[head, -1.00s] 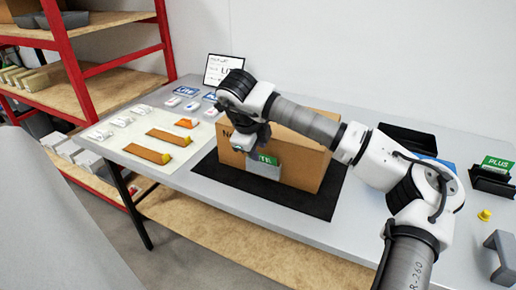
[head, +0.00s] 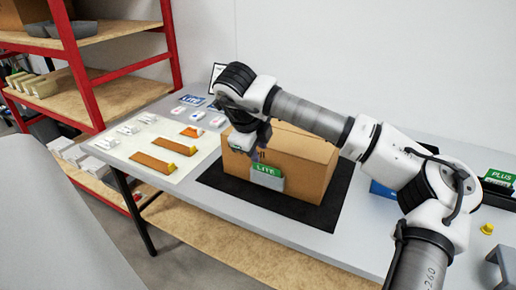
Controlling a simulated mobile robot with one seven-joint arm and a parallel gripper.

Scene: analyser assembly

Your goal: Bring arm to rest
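My arm reaches from the lower right across the table, over a cardboard box (head: 305,165). My gripper (head: 258,152) points down at the box's front left, close above a green LITE card (head: 266,170). The card sits in a grey holder (head: 267,181) at the box's front face. The fingers are dark and small here, so I cannot tell whether they are open or shut, or whether they touch the box or card.
The box stands on a black mat (head: 220,182). A pale sheet (head: 150,170) at left bears white parts and brown strips (head: 150,162) with yellow ends. A green PLUS card (head: 498,178), a yellow knob (head: 487,229) and a grey bracket (head: 506,262) are at right. Red shelving (head: 70,50) stands left.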

